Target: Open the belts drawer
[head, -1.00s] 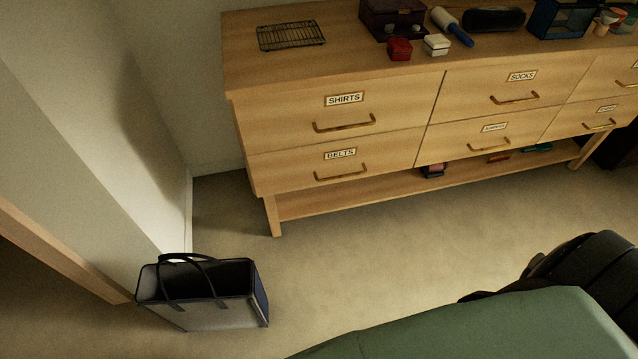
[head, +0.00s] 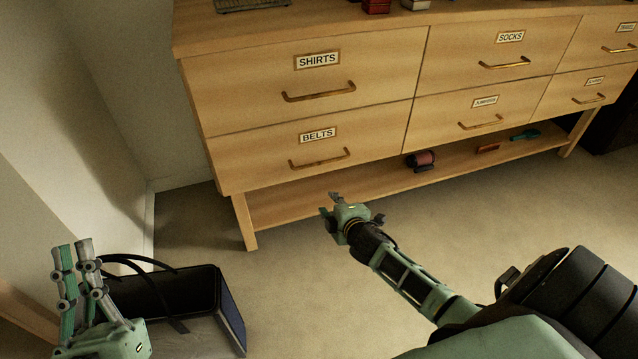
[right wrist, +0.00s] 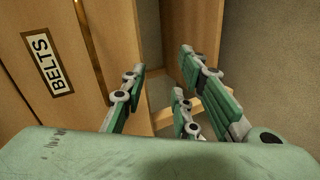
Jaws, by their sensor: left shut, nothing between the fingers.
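The belts drawer (head: 240,165) is the lower left drawer of the wooden dresser and is closed. Its brass bar handle (head: 321,160) sits below the BELTS label (head: 318,135). In the right wrist view the label (right wrist: 47,63) shows at the left, turned on its side. My right gripper (head: 332,206) is below and in front of the handle, apart from it in the head view. Its fingers (right wrist: 160,98) are spread and empty in the right wrist view. My left gripper (head: 74,250) is shut and empty at the lower left, over the bag.
A dark handbag (head: 190,290) stands on the floor at the lower left, by the wall. The shirts drawer (head: 230,92) is directly above, closed. An open lower shelf (head: 300,202) runs under the drawers and holds a few small items. The floor before the dresser is clear.

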